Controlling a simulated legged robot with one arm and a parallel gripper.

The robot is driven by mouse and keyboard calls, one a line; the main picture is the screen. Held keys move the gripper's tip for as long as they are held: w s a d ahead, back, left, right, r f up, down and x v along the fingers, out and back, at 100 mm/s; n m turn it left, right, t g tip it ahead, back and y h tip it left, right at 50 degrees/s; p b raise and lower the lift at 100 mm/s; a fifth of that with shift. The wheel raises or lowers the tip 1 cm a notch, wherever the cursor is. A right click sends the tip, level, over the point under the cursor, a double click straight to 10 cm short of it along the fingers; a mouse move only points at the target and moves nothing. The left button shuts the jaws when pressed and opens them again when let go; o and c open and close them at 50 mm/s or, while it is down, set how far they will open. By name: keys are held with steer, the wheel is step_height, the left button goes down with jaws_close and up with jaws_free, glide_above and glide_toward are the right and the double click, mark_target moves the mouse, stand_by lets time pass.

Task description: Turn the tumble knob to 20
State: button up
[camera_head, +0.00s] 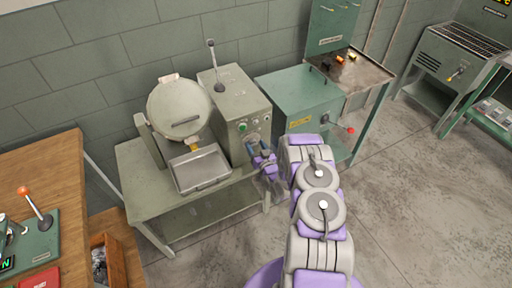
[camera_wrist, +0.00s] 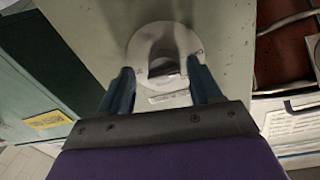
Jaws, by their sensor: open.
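The knob (camera_wrist: 160,45) is a round pale dial with a raised grip across it, on the front of a grey-green control box (camera_head: 236,105). A small printed label (camera_wrist: 168,98) sits by its rim; I cannot read it or the dial's marks. My gripper (camera_wrist: 161,82) is open, with one dark finger on each side of the knob's near part. I cannot tell whether the fingers touch it.
A tumbler drum (camera_head: 180,108) with a metal tray (camera_head: 202,168) stands left of the box on the same bench (camera_head: 150,200). A green cabinet (camera_head: 295,95) stands close on the right. A wooden table (camera_head: 40,165) is at far left. Floor at right is clear.

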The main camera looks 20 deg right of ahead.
steer(key=shift+a, duration=0.4)
steer(key=c, duration=0.4)
steer(key=shift+d, duration=0.25)
steer(key=c, duration=0.6)
